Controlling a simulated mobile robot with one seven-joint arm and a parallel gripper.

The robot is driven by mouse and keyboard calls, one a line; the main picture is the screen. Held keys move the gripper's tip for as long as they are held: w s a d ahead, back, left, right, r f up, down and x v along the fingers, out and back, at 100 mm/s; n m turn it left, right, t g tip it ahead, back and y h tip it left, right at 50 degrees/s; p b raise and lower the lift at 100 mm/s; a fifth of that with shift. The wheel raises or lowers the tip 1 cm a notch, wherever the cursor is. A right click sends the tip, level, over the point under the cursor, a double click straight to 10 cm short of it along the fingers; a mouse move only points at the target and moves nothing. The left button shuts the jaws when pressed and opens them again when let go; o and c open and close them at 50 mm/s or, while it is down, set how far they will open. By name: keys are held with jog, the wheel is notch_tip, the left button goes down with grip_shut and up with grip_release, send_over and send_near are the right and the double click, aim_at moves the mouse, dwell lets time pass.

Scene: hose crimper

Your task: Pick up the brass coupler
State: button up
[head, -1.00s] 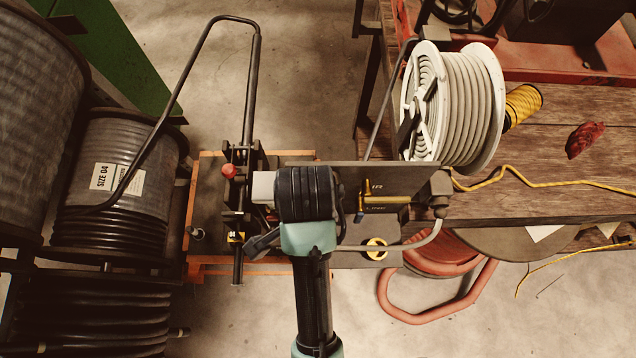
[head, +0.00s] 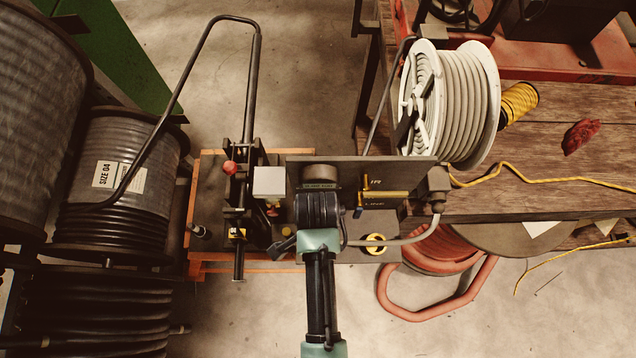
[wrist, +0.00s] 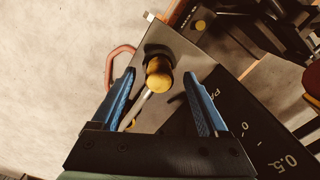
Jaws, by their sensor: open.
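The brass coupler (head: 386,194) is a short brass cylinder lying level in front of the dark upright panel lettered "LINE". Its right end is by a grey fitting with a pale hose. In the wrist view the coupler (wrist: 158,77) shows nearly end-on as a rounded brass end. My gripper (wrist: 160,88) is open, its two blue fingers on either side of the coupler in the picture. I cannot tell whether the fingers reach around it. In the head view one blue fingertip (head: 359,212) shows near the coupler's left end; my wrist hides much of the gripper.
The dark panel (head: 410,172) stands close behind the coupler. The pale hose (head: 415,238) curves below it, near a yellow ring (head: 376,244). The crimper (head: 240,190) with its long handle is to the left. A white hose reel (head: 470,105) stands behind on the wooden bench.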

jog(key=shift+f, duration=0.55)
grip_shut()
